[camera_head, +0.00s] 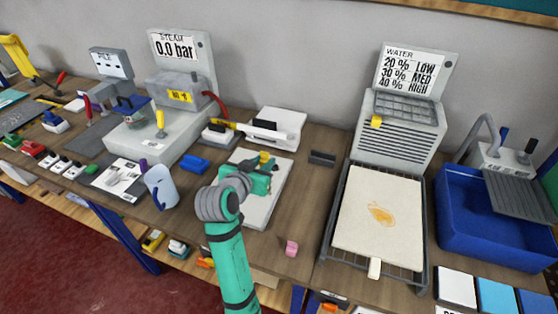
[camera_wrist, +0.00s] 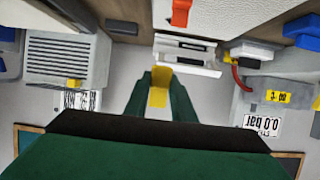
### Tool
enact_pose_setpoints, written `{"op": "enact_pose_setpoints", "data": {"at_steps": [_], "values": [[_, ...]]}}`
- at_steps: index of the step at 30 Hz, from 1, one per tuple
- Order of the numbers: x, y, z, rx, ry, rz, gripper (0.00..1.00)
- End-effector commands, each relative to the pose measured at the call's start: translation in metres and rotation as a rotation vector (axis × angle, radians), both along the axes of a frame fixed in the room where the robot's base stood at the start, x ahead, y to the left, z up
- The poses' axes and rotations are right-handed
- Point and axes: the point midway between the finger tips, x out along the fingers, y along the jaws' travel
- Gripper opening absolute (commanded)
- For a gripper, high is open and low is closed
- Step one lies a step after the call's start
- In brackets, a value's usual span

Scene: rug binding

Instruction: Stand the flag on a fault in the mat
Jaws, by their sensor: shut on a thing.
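My gripper (camera_head: 264,168) is over a pale mat (camera_head: 256,214) in the middle of the bench. In the wrist view its two green fingers (camera_wrist: 157,92) are shut on a small yellow piece (camera_wrist: 159,88), which looks like the flag. Yellow also shows at the fingertips in the head view. The pale mat (camera_wrist: 245,14) appears at the top of the wrist view, with an orange-red thing (camera_wrist: 180,12) on it; I cannot tell whether it is a mark or an object. My arm hides part of the mat in the head view. Whether the flag touches the mat is unclear.
A cream mat (camera_head: 354,222) with an orange stain lies on a rack at right, below the water unit (camera_head: 398,138). A blue basin (camera_head: 480,222) stands further right. A white device (camera_head: 283,124) stands behind my gripper.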

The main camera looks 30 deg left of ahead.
Motion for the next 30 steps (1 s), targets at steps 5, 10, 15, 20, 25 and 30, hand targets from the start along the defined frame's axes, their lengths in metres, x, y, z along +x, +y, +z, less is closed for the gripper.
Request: {"op": "enact_pose_setpoints", "data": {"at_steps": [5, 10, 15, 20, 25, 30], "values": [[0.027, 0.013, -0.013, 0.0, 0.002, 0.001, 0.01], [0.06, 0.028, -0.029, -0.002, 0.001, 0.002, 0.01], [0.088, 0.04, -0.053, -0.003, 0.003, 0.001, 0.01], [0.107, 0.049, -0.076, -0.001, 0.001, 0.0, 0.01], [0.118, 0.053, -0.089, 0.001, 0.0, 0.0, 0.01], [0.123, 0.055, -0.098, 0.0, 0.001, 0.0, 0.01]]}}
